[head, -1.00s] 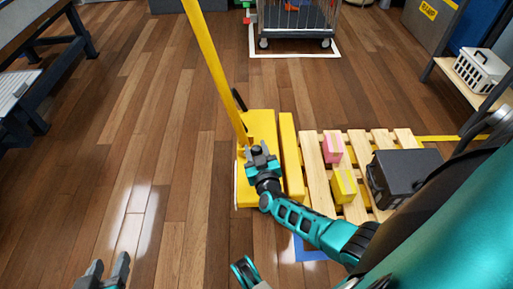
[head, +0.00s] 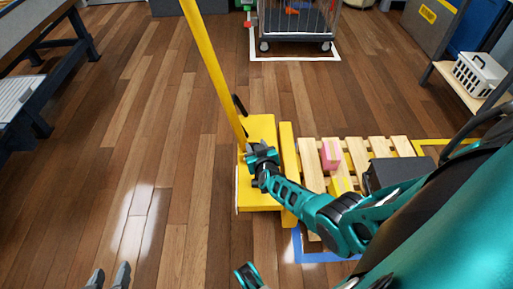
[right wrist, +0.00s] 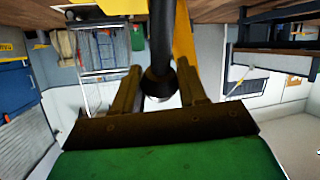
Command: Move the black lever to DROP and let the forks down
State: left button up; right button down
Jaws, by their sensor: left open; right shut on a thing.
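The yellow pallet jack (head: 258,190) stands on the floor with its long yellow handle (head: 213,65) leaning to the upper left. My right gripper (head: 257,149) is at the handle's foot. In the right wrist view, a black rod with a round knob, the black lever (right wrist: 158,84), sits between its two fingers, and the gripper is shut on it. No DROP mark is readable. The forks are mostly hidden by the wooden pallet (head: 311,178). My left gripper (head: 109,275) is open and empty, low at the left.
A pink block (head: 330,155), a yellow block (head: 341,185) and a dark box (head: 398,173) are on the pallet. A wire cage cart (head: 292,22) stands at the back. A shelf with a white basket (head: 481,73) is at the right.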

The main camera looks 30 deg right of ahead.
jog(key=shift+w+d+r, duration=0.1)
jog(key=shift+w+r, duration=0.1)
jog(key=c, duration=1)
grip_release()
jog(key=o, duration=0.3)
jog(key=shift+f, duration=0.15)
jog(key=shift+o, duration=0.2)
jog(key=shift+s, duration=0.1)
jog(key=p+v, duration=0.7)
jog(key=v, duration=0.6)
jog(key=shift+p, duration=0.35)
